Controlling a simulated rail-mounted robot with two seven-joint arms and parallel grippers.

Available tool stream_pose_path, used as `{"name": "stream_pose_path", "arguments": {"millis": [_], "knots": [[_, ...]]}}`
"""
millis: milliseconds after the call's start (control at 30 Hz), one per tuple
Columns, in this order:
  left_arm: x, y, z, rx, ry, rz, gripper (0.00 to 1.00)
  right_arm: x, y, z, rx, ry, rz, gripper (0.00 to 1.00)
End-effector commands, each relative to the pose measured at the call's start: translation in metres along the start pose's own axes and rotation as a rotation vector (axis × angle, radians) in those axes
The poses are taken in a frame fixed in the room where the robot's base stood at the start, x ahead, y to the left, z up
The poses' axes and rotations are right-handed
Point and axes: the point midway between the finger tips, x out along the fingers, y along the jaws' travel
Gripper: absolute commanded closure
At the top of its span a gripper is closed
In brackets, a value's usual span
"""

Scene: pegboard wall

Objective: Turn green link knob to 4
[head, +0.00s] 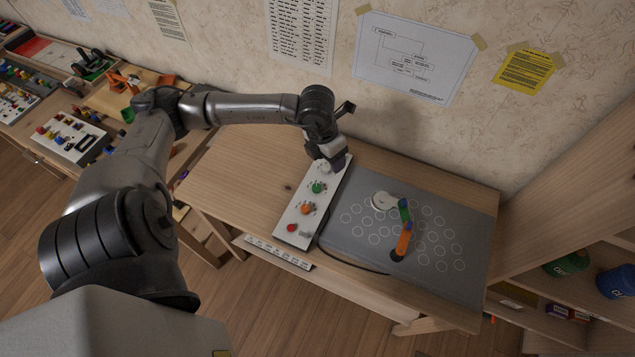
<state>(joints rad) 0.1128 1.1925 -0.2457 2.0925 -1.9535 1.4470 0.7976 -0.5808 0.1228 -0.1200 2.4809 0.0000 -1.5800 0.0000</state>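A white control panel (284,236) lies on the wooden desk. The green knob (317,187) sits on its upper half, with an orange knob (306,208) below it. The dial numbers are too small to read. My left gripper (327,164) points down at the far end of the panel, beyond the green knob. Its fingers are too hidden and small to tell open from shut. My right gripper is out of view.
A red button (291,228) is at the panel's near end. The grey mat (465,270) bears several white circles. A dark cable runs from the panel along the mat. A wooden shelf (560,200) stands at right, and another cluttered table is at left.

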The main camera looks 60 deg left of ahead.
Motion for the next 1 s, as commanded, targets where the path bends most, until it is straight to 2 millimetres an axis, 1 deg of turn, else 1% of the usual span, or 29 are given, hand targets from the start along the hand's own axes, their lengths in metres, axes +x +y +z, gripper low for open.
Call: {"name": "stream_pose_path", "arguments": {"millis": [33,100,200,267,367,467,800,1000], "knots": [[0.0,0.007,-0.006,-0.025,0.035,0.047,0.45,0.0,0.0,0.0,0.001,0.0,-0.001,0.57],[-0.001,0.016,-0.014,-0.064,0.083,0.101,0.45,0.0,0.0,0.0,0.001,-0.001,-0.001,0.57],[-0.003,0.024,-0.022,-0.114,0.127,0.155,0.45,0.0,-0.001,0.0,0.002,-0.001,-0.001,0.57],[-0.003,0.025,-0.024,-0.145,0.134,0.167,0.45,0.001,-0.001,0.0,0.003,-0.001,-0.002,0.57],[0.003,0.025,-0.024,-0.171,0.131,0.165,0.45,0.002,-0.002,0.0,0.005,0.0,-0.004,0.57],[0.014,0.027,-0.026,-0.176,0.131,0.164,0.45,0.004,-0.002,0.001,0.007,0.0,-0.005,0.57],[0.076,0.036,-0.035,-0.175,0.132,0.162,0.45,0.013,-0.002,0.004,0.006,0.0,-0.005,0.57],[0.106,0.041,-0.039,-0.174,0.131,0.162,0.45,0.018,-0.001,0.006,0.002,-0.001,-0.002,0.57]]}}
